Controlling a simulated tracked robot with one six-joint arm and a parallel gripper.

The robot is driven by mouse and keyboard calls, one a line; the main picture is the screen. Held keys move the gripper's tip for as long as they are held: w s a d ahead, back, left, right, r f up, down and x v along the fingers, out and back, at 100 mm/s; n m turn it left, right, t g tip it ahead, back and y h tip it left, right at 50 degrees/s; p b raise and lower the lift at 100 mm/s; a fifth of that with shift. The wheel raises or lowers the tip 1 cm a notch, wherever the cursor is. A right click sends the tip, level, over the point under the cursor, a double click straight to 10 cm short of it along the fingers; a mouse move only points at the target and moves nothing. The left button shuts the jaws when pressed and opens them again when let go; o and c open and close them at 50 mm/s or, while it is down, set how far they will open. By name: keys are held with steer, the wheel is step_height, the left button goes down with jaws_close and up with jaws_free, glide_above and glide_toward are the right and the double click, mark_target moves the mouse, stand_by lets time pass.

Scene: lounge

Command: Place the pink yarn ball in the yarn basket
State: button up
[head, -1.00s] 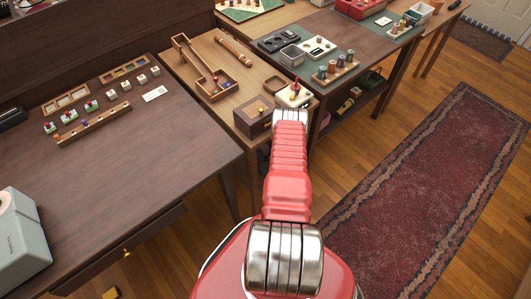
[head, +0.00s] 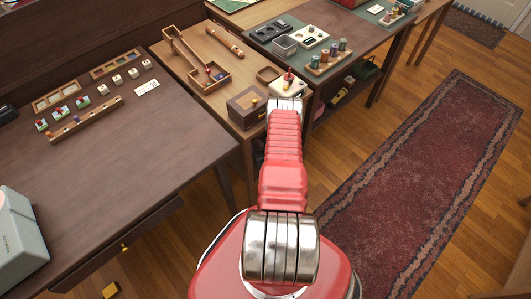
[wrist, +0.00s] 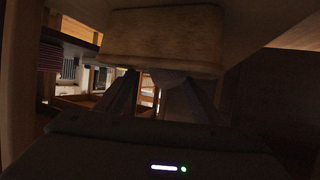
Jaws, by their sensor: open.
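I cannot make out the pink yarn ball or the yarn basket for certain in either view. Under the green-topped table in the head view, a low shelf holds a dark green item (head: 367,69) and a small yellow item (head: 349,80), partly hidden by the tabletop. In the wrist view my gripper (wrist: 155,92) is open, its two dark fingers apart with no object seen held between them. A pale, rounded wooden block (wrist: 162,38) fills the view just above the fingers. In the head view my arm hides the gripper.
A dark desk (head: 130,165) stands left, a light wooden table (head: 205,75) with a brown box (head: 246,105) ahead. The green-topped table (head: 345,22) holds a spool rack (head: 328,58). A red rug (head: 410,180) lies on open floor at right.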

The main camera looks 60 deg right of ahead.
steer(key=v, duration=1.1)
steer(key=shift+s+a, duration=0.1)
steer(key=shift+s, duration=0.1)
stand_by(0.6)
